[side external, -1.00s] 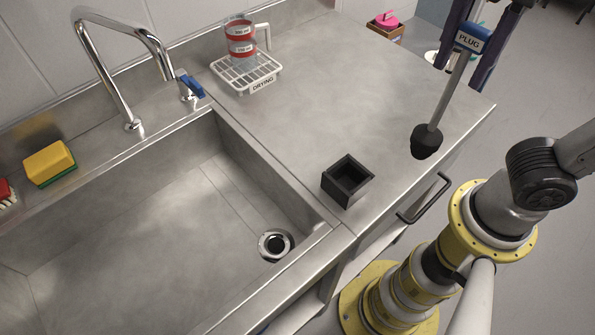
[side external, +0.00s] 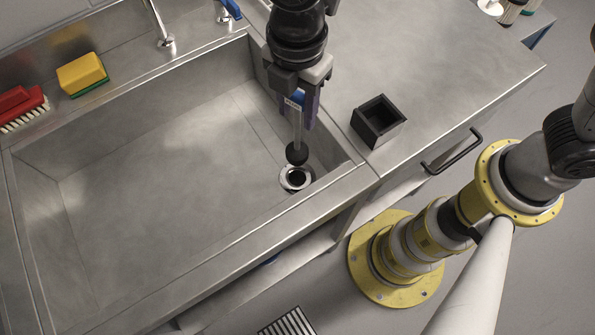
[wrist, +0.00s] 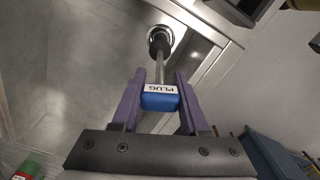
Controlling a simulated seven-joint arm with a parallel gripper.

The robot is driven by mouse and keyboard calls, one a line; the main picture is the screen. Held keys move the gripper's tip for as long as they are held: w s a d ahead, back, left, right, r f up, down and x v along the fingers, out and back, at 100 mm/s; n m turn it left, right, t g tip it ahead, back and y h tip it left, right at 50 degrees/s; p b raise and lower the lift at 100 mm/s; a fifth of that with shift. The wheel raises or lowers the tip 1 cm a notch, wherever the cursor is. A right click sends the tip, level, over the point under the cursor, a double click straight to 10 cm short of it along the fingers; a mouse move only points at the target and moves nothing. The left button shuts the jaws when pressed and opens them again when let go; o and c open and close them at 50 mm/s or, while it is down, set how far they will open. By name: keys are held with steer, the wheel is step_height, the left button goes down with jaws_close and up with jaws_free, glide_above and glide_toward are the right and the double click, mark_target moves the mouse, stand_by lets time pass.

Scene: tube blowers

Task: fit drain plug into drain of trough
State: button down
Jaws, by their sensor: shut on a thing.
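The drain plug (side external: 297,152) has a black stopper, a grey rod and a blue handle labelled PLUG. My gripper (side external: 300,108) is shut on its blue handle, with the rod hanging down nearly upright inside the trough (side external: 150,175). The drain (side external: 296,178) is a round metal ring with a dark hole in the trough floor. In the side view the stopper appears just above the drain, apart from its hole. In the wrist view, the handle (wrist: 160,97) sits between my purple fingers, and the stopper (wrist: 159,42) partly covers the drain ring (wrist: 166,33).
An open black square holder (side external: 378,121) stands empty on the counter right of the trough. A yellow sponge (side external: 82,73) and a red brush (side external: 22,107) lie on the back ledge. The faucet (side external: 160,25) stands behind the trough. The trough floor is otherwise clear.

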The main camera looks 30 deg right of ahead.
mark_target(297, 150)
step_height(297, 150, down, 10)
steer(key=shift+s+f, duration=0.1)
stand_by(0.4)
steer(key=shift+f, duration=0.1)
steer(key=shift+c, duration=2.1)
jaws_free()
step_height(297, 150, up, 12)
steer(key=shift+a+f, duration=0.1)
steer(key=shift+f, duration=0.1)
steer(key=shift+r, duration=0.35)
